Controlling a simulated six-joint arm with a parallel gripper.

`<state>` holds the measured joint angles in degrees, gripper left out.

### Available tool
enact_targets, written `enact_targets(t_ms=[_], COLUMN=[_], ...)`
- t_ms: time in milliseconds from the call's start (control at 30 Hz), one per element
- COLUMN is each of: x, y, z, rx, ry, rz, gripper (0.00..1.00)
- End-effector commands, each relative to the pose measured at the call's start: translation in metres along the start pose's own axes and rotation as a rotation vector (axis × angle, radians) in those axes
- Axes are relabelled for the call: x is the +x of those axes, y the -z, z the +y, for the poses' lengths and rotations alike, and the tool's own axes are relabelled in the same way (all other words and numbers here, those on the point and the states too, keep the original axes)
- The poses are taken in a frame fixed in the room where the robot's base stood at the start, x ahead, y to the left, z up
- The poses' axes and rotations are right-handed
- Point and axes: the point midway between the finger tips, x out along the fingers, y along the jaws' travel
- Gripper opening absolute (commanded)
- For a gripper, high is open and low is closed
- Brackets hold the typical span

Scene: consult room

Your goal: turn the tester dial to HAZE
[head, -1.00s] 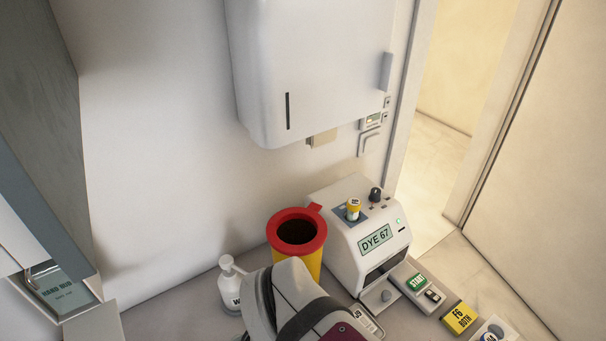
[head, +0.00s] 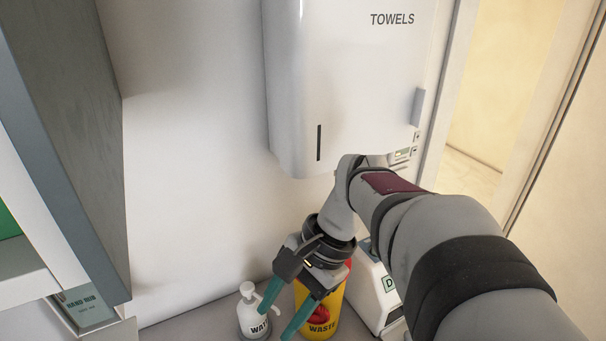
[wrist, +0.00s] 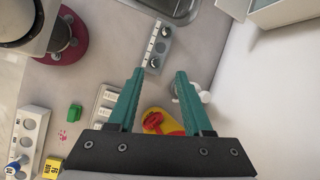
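The tester (head: 366,290) is a white box on the counter in the head view, mostly hidden behind my arm. Only its left side and a sliver of its display, reading "D", show there. Its dial is hidden behind my arm, and I cannot make it out in the wrist view. My gripper (head: 273,323) has teal fingers, points downward and is in front of the waste bin, left of the tester. In the wrist view my gripper (wrist: 160,74) is open, with nothing between its fingertips.
A yellow waste bin (head: 334,302) and white pump bottle (head: 252,318) stand close to my gripper. A towel dispenser (head: 345,95) hangs above. The wrist view shows a strip with round holes (wrist: 158,47), a green block (wrist: 75,112) and a white rack (wrist: 30,135).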

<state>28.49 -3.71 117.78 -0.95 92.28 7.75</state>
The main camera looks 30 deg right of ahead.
Motion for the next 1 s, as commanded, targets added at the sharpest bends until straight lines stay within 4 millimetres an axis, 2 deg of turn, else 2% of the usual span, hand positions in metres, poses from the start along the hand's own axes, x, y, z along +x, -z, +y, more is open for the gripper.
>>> enact_targets(t_ms=[33,67,100,133,167,200,300,400,500,567,900,1000], x=[-0.026,-0.043,-0.066,-0.082,-0.098,-0.116,-0.149,-0.164,-0.166,-0.162,-0.106,-0.094], y=[0.056,0.091,0.140,0.176,0.210,0.251,0.321,0.351,0.360,0.361,0.372,0.375], z=[-0.020,-0.026,-0.026,-0.019,-0.007,0.015,0.078,0.121,0.132,0.125,0.045,0.028], rx=[0.228,0.357,0.516,0.624,0.721,0.833,1.021,1.106,1.129,1.129,1.128,1.128], ry=[0.111,0.187,0.294,0.374,0.454,0.557,0.769,0.891,0.931,0.931,0.924,0.926], rz=[-0.061,-0.104,-0.160,-0.202,-0.241,-0.292,-0.390,-0.444,-0.462,-0.463,-0.461,-0.460], gripper=[0.61,0.61,0.61,0.61,0.61,0.61,0.61,0.61,0.61,0.61,0.61,0.61])
